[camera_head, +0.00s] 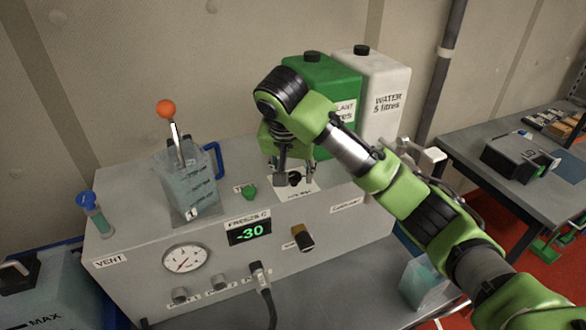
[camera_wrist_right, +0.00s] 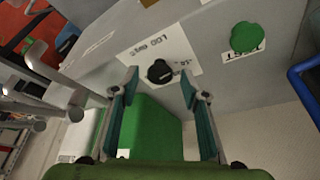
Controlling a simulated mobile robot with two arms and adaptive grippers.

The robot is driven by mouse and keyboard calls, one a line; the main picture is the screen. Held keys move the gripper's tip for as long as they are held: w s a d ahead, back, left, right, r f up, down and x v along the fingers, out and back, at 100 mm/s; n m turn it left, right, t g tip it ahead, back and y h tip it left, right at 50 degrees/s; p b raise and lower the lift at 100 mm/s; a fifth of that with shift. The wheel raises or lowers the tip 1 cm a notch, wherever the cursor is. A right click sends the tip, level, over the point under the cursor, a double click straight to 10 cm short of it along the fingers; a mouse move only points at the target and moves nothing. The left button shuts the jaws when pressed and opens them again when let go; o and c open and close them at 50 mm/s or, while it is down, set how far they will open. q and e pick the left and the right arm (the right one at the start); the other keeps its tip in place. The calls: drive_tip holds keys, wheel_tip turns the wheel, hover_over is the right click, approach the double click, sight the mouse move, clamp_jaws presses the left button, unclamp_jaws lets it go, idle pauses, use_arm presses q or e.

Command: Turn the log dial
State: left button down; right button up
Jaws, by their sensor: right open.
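The log dial is a small black knob on a white label on top of the grey machine; it shows in the wrist view (camera_wrist_right: 159,71), with "LOG" on the label (camera_wrist_right: 160,46). In the head view the dial (camera_head: 295,179) is partly covered by my right gripper (camera_head: 294,173), which points down at it from above. In the wrist view my right gripper (camera_wrist_right: 160,84) is open, with one finger on each side of the dial and a gap to both. I cannot tell whether the fingertips reach down to its height. My left gripper is not in view.
A green TEST button (camera_head: 249,192) sits beside the label. A green container (camera_head: 320,80) and a white water container (camera_head: 385,90) stand close behind. The front panel has a "-30" display (camera_head: 250,232), a gauge (camera_head: 187,257) and knobs.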

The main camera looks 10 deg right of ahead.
drive_tip(key=shift+r, duration=0.5)
drive_tip(key=v, duration=1.1)
drive_tip(key=shift+s+a, duration=0.1)
